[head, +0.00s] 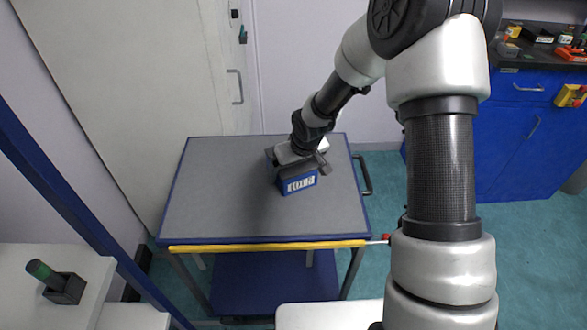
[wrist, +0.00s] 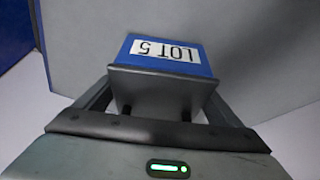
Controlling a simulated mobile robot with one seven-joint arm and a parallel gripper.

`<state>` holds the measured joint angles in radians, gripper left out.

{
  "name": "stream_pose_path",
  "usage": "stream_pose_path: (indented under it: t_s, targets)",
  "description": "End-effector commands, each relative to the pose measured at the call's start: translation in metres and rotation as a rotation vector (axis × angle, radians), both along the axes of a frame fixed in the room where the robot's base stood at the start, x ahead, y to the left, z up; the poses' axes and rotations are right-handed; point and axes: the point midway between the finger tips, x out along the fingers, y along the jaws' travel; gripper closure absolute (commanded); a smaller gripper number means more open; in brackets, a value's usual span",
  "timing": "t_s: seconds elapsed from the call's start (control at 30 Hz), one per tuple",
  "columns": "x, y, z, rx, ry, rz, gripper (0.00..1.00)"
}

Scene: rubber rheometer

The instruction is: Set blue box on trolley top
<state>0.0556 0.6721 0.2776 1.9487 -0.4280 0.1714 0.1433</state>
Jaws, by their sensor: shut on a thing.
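The blue box (head: 299,185) has a white label, which reads "LOT 5" in the wrist view (wrist: 164,52). My gripper (head: 297,163) is shut on the box, with its fingers along the box's sides. The trolley top (head: 215,195) is a grey panel with a blue rim and a yellow front edge. The box is over the right-middle part of the top. I cannot tell whether its underside touches the surface. The gripper body hides part of the box in the head view.
The trolley top is otherwise bare, with free room to the left. A dark handle (head: 364,175) is on its right side. A pale cabinet (head: 120,95) stands behind. A black block with a green-topped item (head: 62,287) sits on a white surface at lower left.

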Motion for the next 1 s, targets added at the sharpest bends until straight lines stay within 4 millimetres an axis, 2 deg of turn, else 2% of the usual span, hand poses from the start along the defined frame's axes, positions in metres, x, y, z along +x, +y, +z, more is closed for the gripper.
stream_pose_path:
  t_s: [0.07, 0.1, 0.17, 0.37, 0.53, 0.9, 1.0]
  targets:
    - [0.001, 0.0, -0.002, 0.001, -0.004, 0.0, 0.57]
    - [0.0, 0.0, -0.003, 0.0, 0.0, 0.0, 0.08]
    - [0.0, 0.0, -0.002, 0.0, 0.0, 0.0, 0.0]
    - [0.0, 0.0, -0.002, 0.0, 0.0, 0.0, 0.0]
    - [-0.003, -0.002, 0.011, 0.001, -0.002, -0.003, 0.0]
    - [-0.03, -0.014, 0.083, 0.0, -0.002, -0.003, 0.0]
    - [-0.036, -0.016, 0.097, 0.0, -0.002, -0.004, 0.0]
